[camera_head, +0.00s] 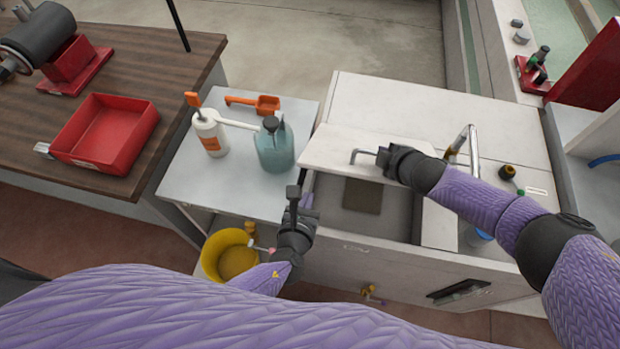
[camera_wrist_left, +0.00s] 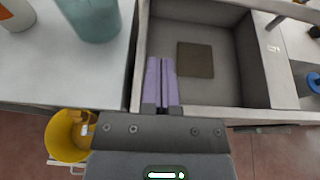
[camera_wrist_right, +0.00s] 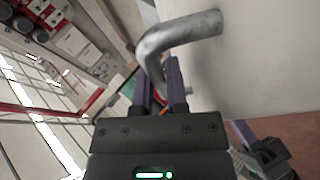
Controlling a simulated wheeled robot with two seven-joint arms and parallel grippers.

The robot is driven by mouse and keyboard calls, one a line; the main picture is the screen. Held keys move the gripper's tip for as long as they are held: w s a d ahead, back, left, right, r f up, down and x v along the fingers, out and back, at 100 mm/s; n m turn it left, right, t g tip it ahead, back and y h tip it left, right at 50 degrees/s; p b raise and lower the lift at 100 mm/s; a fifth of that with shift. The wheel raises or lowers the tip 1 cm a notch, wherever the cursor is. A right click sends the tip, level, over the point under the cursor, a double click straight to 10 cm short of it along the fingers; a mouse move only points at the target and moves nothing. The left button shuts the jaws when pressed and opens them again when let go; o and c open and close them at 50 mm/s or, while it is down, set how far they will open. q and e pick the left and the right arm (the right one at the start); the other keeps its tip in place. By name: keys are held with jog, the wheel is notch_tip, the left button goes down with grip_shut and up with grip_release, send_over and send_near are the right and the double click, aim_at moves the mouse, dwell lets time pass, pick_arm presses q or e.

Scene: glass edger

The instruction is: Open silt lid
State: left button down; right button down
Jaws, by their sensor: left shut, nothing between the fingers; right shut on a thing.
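The white silt lid (camera_head: 335,148) is tilted up at the far side of the open silt tank (camera_head: 390,215). My right gripper (camera_head: 382,157) is shut on the lid's bent metal handle (camera_head: 362,152). The handle (camera_wrist_right: 180,38) also shows in the right wrist view, just ahead of the right fingers (camera_wrist_right: 170,85). My left gripper (camera_head: 306,201) is shut and empty at the tank's left edge. In the left wrist view its fingers (camera_wrist_left: 161,80) are together over the tank, whose grey floor has a dark square patch (camera_wrist_left: 195,60).
A grey side table (camera_head: 185,180) at left holds a teal jug (camera_head: 274,148), a white bottle (camera_head: 210,133) and an orange scoop (camera_head: 262,104). A yellow bucket (camera_head: 228,255) is below. A tap (camera_head: 470,145) stands right of the tank, near my right arm.

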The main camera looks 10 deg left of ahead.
pick_arm(q)
jog(key=shift+w+r, duration=1.45)
jog(key=shift+w, duration=0.15)
